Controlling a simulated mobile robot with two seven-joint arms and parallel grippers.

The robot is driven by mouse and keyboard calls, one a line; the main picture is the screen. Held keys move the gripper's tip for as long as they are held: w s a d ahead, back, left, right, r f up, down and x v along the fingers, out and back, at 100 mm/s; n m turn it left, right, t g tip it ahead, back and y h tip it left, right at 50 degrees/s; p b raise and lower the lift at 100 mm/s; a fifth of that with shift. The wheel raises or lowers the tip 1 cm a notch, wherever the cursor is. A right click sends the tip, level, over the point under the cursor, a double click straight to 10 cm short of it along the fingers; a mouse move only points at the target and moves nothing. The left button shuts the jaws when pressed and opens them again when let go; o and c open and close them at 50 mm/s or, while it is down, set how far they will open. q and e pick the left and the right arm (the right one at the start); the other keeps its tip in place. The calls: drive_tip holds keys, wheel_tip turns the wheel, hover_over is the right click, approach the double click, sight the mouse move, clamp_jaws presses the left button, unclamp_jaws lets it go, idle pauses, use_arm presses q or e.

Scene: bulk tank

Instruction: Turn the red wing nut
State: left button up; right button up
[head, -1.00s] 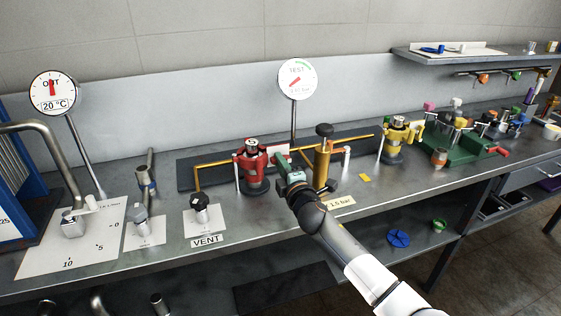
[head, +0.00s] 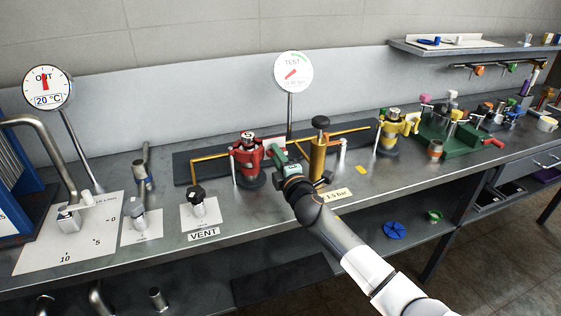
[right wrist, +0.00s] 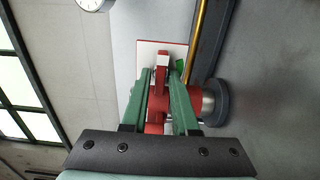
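The red valve body (head: 247,160) stands on the bench, left of the brass cylinder (head: 318,158). In the right wrist view, a red upright wing (right wrist: 162,66), which looks like the wing nut, stands in front of a white, red-edged plate. My right gripper (head: 276,147) reaches in beside the red valve, hiding part of it. In the right wrist view its green fingers (right wrist: 162,82) stand apart, one on each side of the red wing, with narrow gaps seeming to show. Contact is not clear. My left gripper is not in view.
A TEST gauge (head: 293,72) rises behind the red valve. The vent valve (head: 198,200) is to the left. A yellow valve (head: 392,130) and a green fixture (head: 450,140) are to the right. Bare bench lies along the front edge.

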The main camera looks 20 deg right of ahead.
drive_tip(key=s, duration=1.2)
drive_tip(key=shift+s+d+p, duration=0.2)
drive_tip(key=shift+d+p, duration=0.05)
drive_tip(key=shift+p, duration=0.15)
